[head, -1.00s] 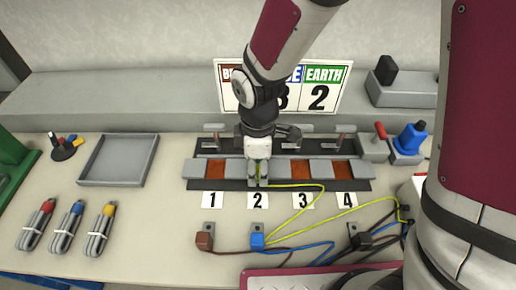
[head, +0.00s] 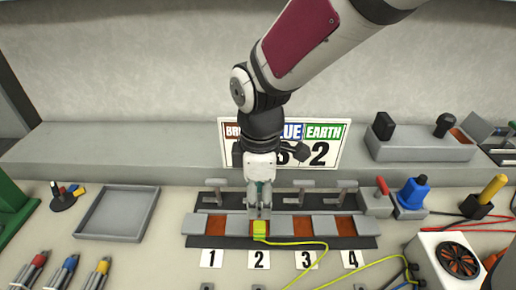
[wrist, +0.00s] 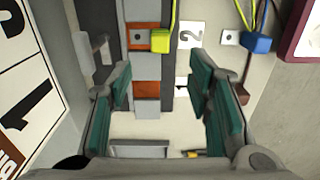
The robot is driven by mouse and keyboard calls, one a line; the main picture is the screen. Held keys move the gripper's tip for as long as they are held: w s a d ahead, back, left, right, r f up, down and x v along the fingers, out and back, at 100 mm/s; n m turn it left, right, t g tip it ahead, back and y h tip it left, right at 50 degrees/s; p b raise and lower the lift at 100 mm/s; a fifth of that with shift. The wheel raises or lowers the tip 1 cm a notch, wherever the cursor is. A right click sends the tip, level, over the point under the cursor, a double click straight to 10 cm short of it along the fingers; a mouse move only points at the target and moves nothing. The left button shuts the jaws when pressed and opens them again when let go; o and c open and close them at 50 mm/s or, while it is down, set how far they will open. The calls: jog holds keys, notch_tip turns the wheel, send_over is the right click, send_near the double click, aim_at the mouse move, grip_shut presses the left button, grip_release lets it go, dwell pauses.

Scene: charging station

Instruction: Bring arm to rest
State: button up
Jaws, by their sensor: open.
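My gripper (head: 259,210) is open and hangs above the terminal strip (head: 280,242) in the head view. In the wrist view its teal-padded fingers (wrist: 168,92) stand wide apart with nothing between them. A yellow-green plug (head: 260,229) sits at terminal 2, beyond the fingertips, and it also shows in the wrist view (wrist: 160,40). Its yellow wire (head: 310,246) runs to the right. In the head view my arm hides part of the sign (head: 325,145), which reads EARTH 2 at its right side.
Upright clamp levers (head: 300,190) line the back of the strip. A grey tray (head: 117,213) lies to the left. A blue knob (head: 412,192) and a box with a round fan grille (head: 458,260) stand to the right. The wall ledge (head: 110,150) runs behind.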

jog(key=shift+d, duration=0.1)
jog(key=s+d+r+m+t+p, duration=0.4)
jog(key=s+d+r+m+p, duration=0.1)
jog(key=s+d+r+m, duration=1)
jog(key=d+r+m, duration=0.2)
jog(key=d+r, duration=0.1)
jog(key=shift+s+d+r+m, duration=0.15)
jog(key=shift+s+m, duration=0.15)
jog(key=shift+s, duration=0.05)
